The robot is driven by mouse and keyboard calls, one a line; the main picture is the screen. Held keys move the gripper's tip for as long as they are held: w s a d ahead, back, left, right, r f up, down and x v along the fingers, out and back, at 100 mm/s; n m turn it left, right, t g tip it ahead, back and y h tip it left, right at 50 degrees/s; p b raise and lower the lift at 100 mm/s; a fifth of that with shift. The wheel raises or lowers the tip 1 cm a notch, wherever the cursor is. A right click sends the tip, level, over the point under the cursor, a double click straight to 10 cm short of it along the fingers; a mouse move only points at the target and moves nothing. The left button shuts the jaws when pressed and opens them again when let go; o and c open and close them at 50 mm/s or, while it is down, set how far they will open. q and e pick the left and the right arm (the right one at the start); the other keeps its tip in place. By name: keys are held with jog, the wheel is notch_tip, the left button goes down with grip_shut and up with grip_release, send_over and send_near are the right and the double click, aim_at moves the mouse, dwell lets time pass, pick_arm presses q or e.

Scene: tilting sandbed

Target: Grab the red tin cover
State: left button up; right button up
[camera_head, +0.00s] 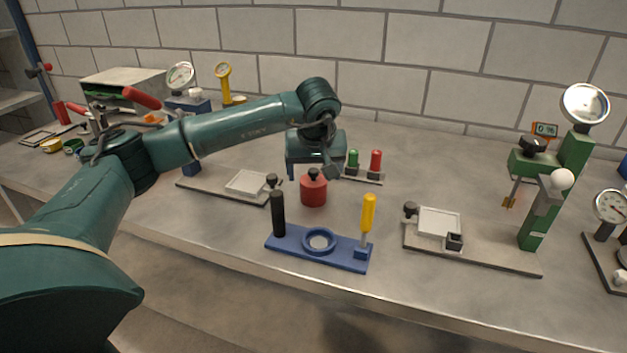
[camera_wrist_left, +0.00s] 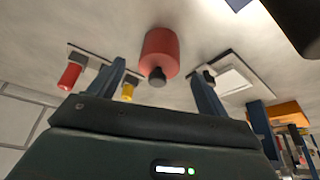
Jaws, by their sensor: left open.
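The red tin (camera_head: 313,193) stands upright on the bench, with a black knob (camera_head: 313,174) on its top; I cannot make out a seam between cover and tin. In the left wrist view the red tin (camera_wrist_left: 160,50) shows ahead, its black knob (camera_wrist_left: 157,77) towards the gripper. My left gripper (camera_head: 314,170) is open and empty, just above and behind the tin in the head view. In the wrist view its two blue fingers (camera_wrist_left: 157,68) appear either side of the knob, apart from it. My right gripper is not in view.
A blue stand (camera_head: 290,248) with a black post and a yellow-handled tool (camera_head: 368,213) is in front of the tin. Small green and red cylinders (camera_head: 376,162) stand close behind at right. A plate with a white pad (camera_head: 248,184) lies left; a green gauge stand (camera_head: 545,190) stands right.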

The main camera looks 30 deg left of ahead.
aim_at(314, 174)
pick_arm(q)
jog(key=x, duration=0.4)
jog(key=shift+w+a+f, duration=0.1)
jog(key=shift+w+a, duration=0.2)
jog(key=c, duration=1)
